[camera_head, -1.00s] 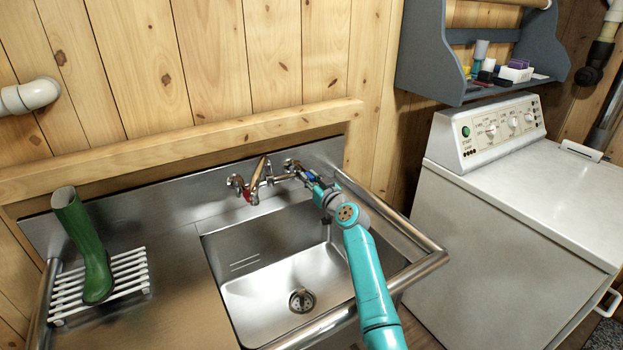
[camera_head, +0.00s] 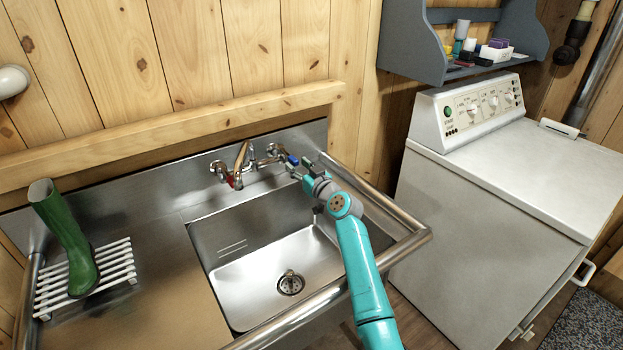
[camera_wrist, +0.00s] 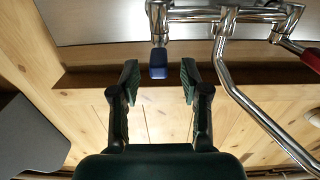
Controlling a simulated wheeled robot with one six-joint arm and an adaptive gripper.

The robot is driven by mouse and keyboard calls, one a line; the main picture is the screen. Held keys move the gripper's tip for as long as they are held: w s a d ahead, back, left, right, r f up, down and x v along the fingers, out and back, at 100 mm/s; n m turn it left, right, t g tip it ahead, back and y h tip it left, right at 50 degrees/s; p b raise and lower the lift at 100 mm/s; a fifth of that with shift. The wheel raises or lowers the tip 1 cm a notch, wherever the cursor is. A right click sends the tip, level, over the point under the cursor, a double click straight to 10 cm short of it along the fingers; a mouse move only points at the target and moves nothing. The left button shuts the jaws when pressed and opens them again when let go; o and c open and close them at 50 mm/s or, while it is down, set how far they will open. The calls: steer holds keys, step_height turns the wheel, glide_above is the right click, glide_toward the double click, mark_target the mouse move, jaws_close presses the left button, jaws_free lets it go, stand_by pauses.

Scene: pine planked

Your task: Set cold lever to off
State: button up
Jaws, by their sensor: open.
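The cold lever is a lever with a blue tip (camera_head: 292,160) on the right side of the wall tap (camera_head: 243,165). In the wrist view its blue end (camera_wrist: 158,70) points toward my gripper, in line with the gap between the fingers. A red-marked lever (camera_head: 231,181) is on the tap's left side; it shows at the right edge of the wrist view (camera_wrist: 312,60). My gripper (camera_head: 304,172) is open, close to the blue lever, with one finger on each side of the gap (camera_wrist: 158,82). I cannot tell whether it touches the lever.
The steel sink (camera_head: 250,268) lies under the tap, with a tubular rail (camera_head: 418,238) along its edge. A green boot (camera_head: 70,240) stands on a white rack (camera_head: 118,262) at left. A white washing machine (camera_head: 470,190) and a grey shelf (camera_head: 412,45) are at right.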

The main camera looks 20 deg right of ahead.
steer(key=v, duration=0.8)
steer(key=shift+s, duration=0.35)
steer(key=shift+d, duration=0.1)
